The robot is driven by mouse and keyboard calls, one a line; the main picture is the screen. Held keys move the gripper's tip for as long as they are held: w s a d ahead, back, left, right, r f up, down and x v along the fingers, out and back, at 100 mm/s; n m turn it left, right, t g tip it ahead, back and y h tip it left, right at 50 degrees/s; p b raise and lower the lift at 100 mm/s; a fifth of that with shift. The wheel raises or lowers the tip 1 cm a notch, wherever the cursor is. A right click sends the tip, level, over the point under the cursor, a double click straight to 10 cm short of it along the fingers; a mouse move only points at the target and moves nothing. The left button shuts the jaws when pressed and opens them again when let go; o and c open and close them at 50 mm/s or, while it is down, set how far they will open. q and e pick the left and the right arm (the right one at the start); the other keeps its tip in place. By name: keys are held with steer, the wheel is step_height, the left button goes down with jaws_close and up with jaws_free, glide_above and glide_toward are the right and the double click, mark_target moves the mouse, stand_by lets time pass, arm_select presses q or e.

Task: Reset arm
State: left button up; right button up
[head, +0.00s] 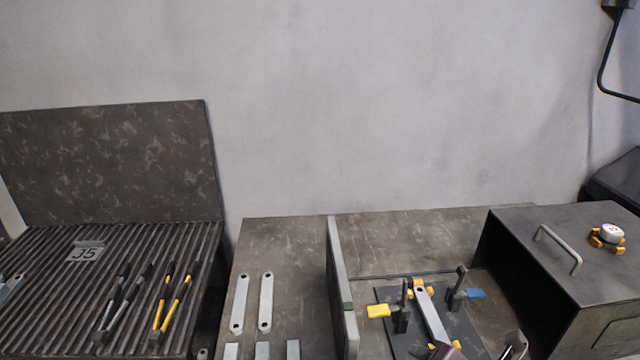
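A galvanized flat bracket (432,318) with a hole at its upper end lies in a dark fixture plate (465,333) with yellow stops and toggle clamps. One clamp has a yellow handle (379,311), the other a blue handle (476,294). At the bottom edge, just in front of the fixture, dark pieces show that look like the tip of my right gripper (482,349). They are cut off by the frame, so its opening cannot be told. My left gripper is not in view.
Two loose brackets (265,302) lie on the bench, with more at the bottom edge. An upright divider (340,280) stands left of the fixture. A dark box (560,262) with a handle stands right. A ribbed rack (50,270) with tools and a J5 sign is left.

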steer(key=s+f+m+g+h, duration=0.1)
steer(key=s+f+m+g, duration=0.3)
steer(key=m, duration=0.9)
steer(key=s+f+m+g+h, duration=0.1)
steer(key=s+f+m, duration=0.2)
steer(key=s+m, duration=0.7)
step_height(320, 180, down, 31)
steer(key=w+m+g, duration=0.1)
steer(key=m+g, duration=0.1)
steer(key=m, duration=0.1)
steer(key=s+d+f, duration=0.1)
steer(key=s+f, duration=0.7)
steer(key=s, duration=0.1)
steer(key=s+d+f, duration=0.2)
steer(key=s+f, duration=0.7)
steer(key=s, duration=0.1)
steer(key=shift+s+d+f+g, duration=0.15)
steer(key=shift+d+g, duration=0.15)
steer(key=shift+g, duration=0.1)
